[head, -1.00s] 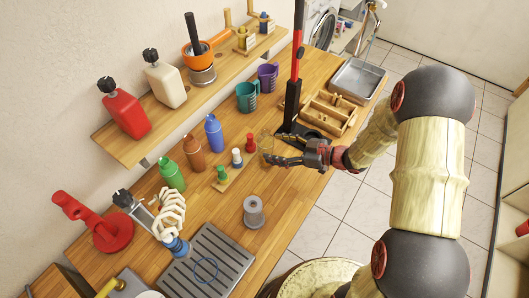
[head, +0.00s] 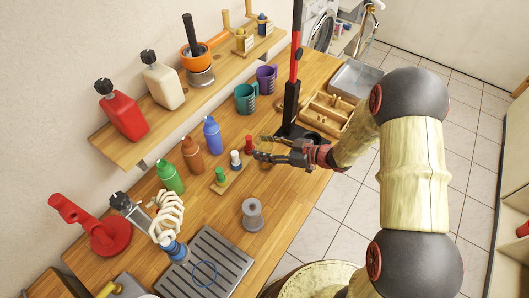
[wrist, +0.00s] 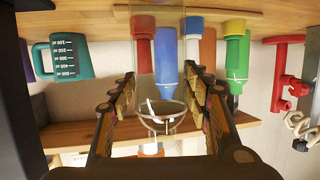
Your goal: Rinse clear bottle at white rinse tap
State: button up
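The clear bottle (head: 263,140) is faint against the table, beside the black post. In the wrist view, which appears upside down, its see-through rim (wrist: 162,118) shows between my fingers. My gripper (head: 258,147) is open, with one finger on each side of the bottle. The fingertips (wrist: 161,78) stand well apart, and I cannot tell whether they touch the glass. The white rinse tap (head: 168,215) is a white segmented, curved spout on a blue fitting. It stands at the lower left beside the grey slatted drain grid (head: 215,246), well away from my gripper.
A black and red post (head: 292,95) rises close behind my gripper. Small capped pegs (head: 235,158) and green, brown and blue bottles (head: 212,134) stand nearby. A grey spool (head: 252,213) stands toward the front edge. A red tap (head: 95,228) is far left. A wall shelf (head: 150,130) overhangs the back.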

jog(key=c, duration=0.9)
jog(key=shift+c, duration=0.3)
jog(key=shift+r, duration=0.15)
jog(key=shift+c, duration=0.3)
